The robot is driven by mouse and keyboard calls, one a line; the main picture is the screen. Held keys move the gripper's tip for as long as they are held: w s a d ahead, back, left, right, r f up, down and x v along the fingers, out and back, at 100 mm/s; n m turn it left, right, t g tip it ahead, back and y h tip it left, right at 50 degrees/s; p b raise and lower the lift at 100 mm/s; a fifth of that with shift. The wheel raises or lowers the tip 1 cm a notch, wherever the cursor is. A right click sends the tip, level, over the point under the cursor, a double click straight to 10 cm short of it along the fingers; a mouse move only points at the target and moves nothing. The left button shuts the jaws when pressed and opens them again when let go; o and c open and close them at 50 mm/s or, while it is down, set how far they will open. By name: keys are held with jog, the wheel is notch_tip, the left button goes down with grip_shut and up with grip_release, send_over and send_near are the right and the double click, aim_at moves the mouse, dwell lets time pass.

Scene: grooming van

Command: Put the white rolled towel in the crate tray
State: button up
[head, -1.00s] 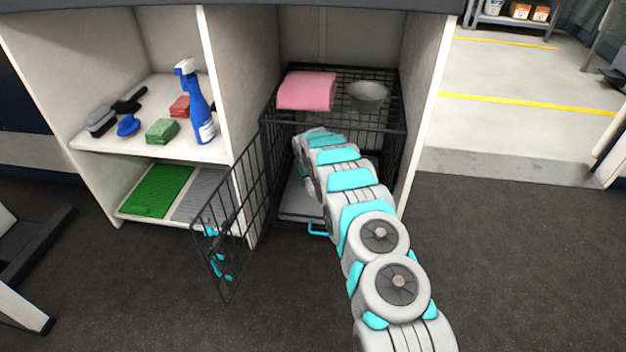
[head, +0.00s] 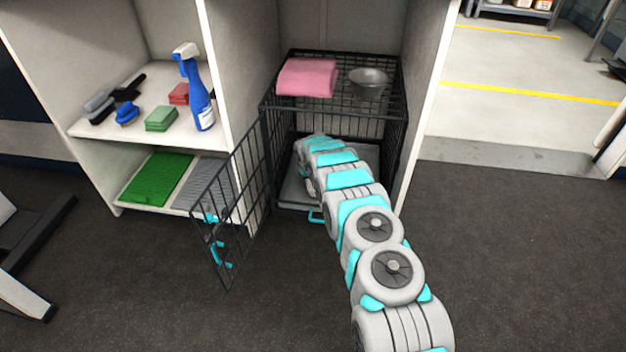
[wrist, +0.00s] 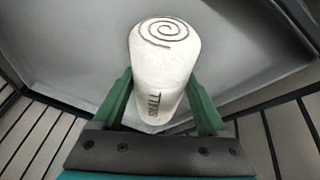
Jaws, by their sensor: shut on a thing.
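In the wrist view my gripper (wrist: 161,92) is shut on the white rolled towel (wrist: 164,68), with one green finger on each side. The towel's spiral end faces up in the picture, and lettering shows on its side. The grey crate tray (wrist: 85,62) fills much of the background behind the towel; I cannot tell whether the towel touches it. In the head view the tray (head: 291,193) shows in the bottom of the black wire crate (head: 262,140). My arm reaches into the crate through its open front and hides the gripper and towel there.
The crate's wire door (head: 229,215) stands open at the left. A pink folded towel (head: 307,77) and a grey bowl (head: 368,84) sit on the crate top. White cabinet panels flank the crate. Left shelves hold a spray bottle (head: 196,95), brushes and mats. Front floor is clear.

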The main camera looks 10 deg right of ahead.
jog(key=shift+f, duration=0.65)
jog(key=o, duration=1.5)
jog(key=shift+r, duration=0.15)
